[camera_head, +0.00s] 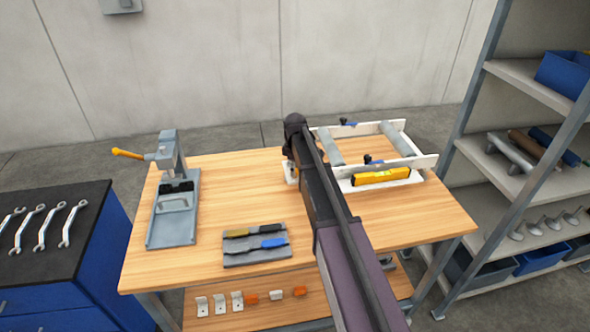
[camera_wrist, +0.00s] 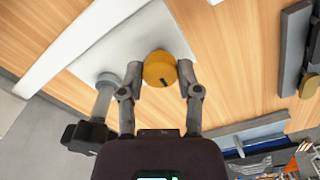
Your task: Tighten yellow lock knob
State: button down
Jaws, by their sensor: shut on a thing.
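The yellow lock knob (camera_wrist: 160,66) shows in the wrist view as a round disc with a small dark mark on its face. It sits at a light grey-white plate (camera_wrist: 120,52). My gripper (camera_wrist: 160,74) has one finger on each side of the knob and is shut on it. In the head view my arm covers the knob and the gripper. A white frame with grey rollers (camera_head: 418,162) stands on the wooden workbench (camera_head: 340,262) just right of my arm. A yellow level-like bar (camera_head: 380,177) is at its front side.
A grey press-like fixture with an orange handle (camera_head: 172,222) stands on the bench's left. A grey tray (camera_head: 256,258) holds tools in front of it. A blue cabinet with wrenches (camera_head: 100,240) is far left. A shelf rack (camera_head: 515,170) is close on the right. The bench's right front is clear.

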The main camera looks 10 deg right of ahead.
jog(key=shift+m, duration=0.3)
jog(key=m, duration=0.3)
jog(key=shift+m, duration=0.4)
jog(key=m, duration=0.3)
jog(key=shift+s+m, duration=0.1)
jog(key=shift+m, duration=0.3)
jog(key=m, duration=0.8)
jog(key=shift+m, duration=0.3)
jog(key=shift+c, duration=1.5)
grip_release()
